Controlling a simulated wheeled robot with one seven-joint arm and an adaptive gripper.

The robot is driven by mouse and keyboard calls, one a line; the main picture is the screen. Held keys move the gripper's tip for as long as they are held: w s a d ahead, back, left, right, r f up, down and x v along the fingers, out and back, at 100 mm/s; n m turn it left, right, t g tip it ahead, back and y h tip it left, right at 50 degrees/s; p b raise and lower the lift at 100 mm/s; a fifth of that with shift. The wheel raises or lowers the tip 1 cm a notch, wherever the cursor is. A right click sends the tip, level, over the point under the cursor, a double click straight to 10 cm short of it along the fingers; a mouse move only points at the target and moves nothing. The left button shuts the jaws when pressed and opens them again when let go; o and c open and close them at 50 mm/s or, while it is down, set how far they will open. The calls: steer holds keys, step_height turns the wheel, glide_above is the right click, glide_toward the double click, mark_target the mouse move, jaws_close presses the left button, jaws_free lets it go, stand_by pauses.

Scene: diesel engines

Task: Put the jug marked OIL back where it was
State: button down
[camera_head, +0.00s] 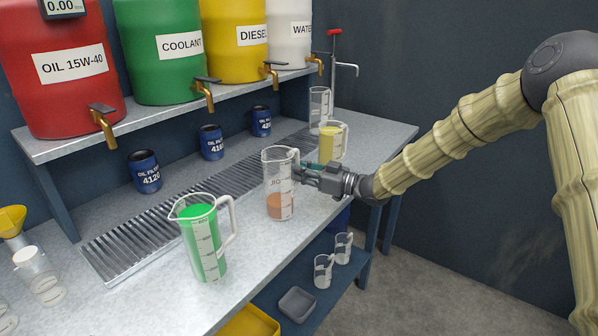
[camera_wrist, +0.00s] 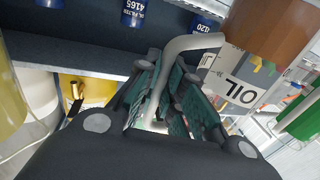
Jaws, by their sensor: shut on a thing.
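The clear jug marked OIL (camera_head: 279,184) has a little brown liquid at its bottom and looks upright over the front part of the bench. Whether its base touches the bench I cannot tell. My gripper (camera_head: 305,171) comes from the right and is shut on its handle. In the wrist view the grey handle runs between the green finger pads of my gripper (camera_wrist: 166,78), and the OIL label on the jug (camera_wrist: 238,92) shows beside them. The bench (camera_head: 160,285) carries a long metal drain grate (camera_head: 140,247) behind the jug.
A jug of green liquid (camera_head: 204,242) stands to the left. A jug of yellow liquid (camera_head: 331,147) and a clear jug (camera_head: 319,108) stand right, behind my gripper. Blue oil filters (camera_head: 212,143) line the back under the drum shelf (camera_head: 140,124). Small jugs (camera_head: 323,271) sit below.

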steer(key=shift+f, duration=0.15)
steer(key=c, duration=1.5)
jaws_free()
steer(key=shift+c, duration=0.2)
steer(key=v, duration=1.2)
steer(key=shift+b, duration=0.4)
